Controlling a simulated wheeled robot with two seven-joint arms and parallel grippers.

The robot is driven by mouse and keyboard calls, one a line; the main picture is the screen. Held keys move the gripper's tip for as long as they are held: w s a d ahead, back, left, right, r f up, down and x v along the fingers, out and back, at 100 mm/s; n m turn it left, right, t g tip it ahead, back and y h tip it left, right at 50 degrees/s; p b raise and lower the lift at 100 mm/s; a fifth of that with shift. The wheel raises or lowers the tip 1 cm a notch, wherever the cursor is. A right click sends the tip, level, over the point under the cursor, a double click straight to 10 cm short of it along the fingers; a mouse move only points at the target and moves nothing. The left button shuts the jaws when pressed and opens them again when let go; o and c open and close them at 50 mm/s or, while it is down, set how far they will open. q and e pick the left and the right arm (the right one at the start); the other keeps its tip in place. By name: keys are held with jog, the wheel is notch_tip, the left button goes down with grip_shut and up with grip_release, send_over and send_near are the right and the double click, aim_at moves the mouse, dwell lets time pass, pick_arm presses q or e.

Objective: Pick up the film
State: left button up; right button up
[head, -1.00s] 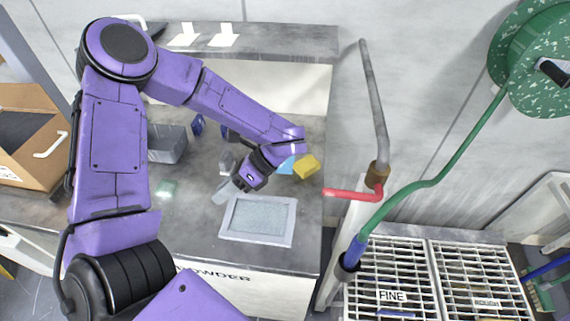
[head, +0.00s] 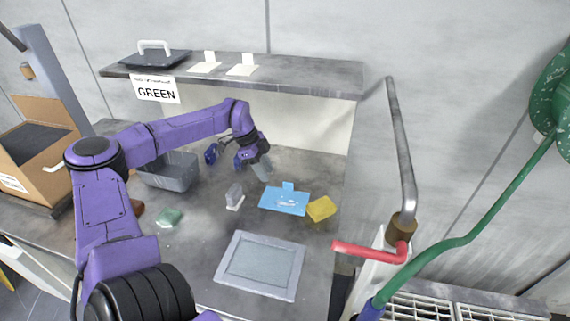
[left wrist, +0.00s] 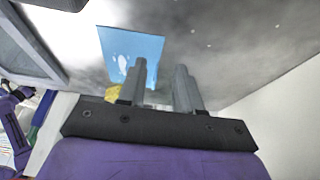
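A flat light-blue sheet with a small tab and white marks (head: 285,200) lies on the grey bench; it looks like the film. It is fully uncovered in the head view, and it also shows in the left wrist view (left wrist: 128,48) beyond the fingers. My left gripper (head: 262,168) is above the bench, behind and a little left of the sheet, apart from it. In the left wrist view its two grey fingers (left wrist: 160,88) stand apart with nothing between them. My right gripper is in neither view.
A yellow block (head: 321,209) sits against the sheet's right side. A grey framed tray (head: 232,258) lies in front. A red-handled pipe (head: 403,150) stands right.

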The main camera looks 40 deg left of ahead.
aim_at(286, 182)
pick_arm(q)
jog(key=shift+w+d, duration=0.4)
jog(key=shift+d, duration=0.4)
jog(key=d, duration=0.1)
jog(key=w+d, duration=0.1)
jog(key=d, duration=0.1)
jog(key=shift+w+r+p, duration=0.1)
jog(key=shift+w+p, duration=0.1)
jog(key=shift+p, duration=0.2)
jog(key=x, duration=0.3)
jog(key=shift+w, duration=0.1)
jog(key=shift+a, duration=0.1)
grip_shut()
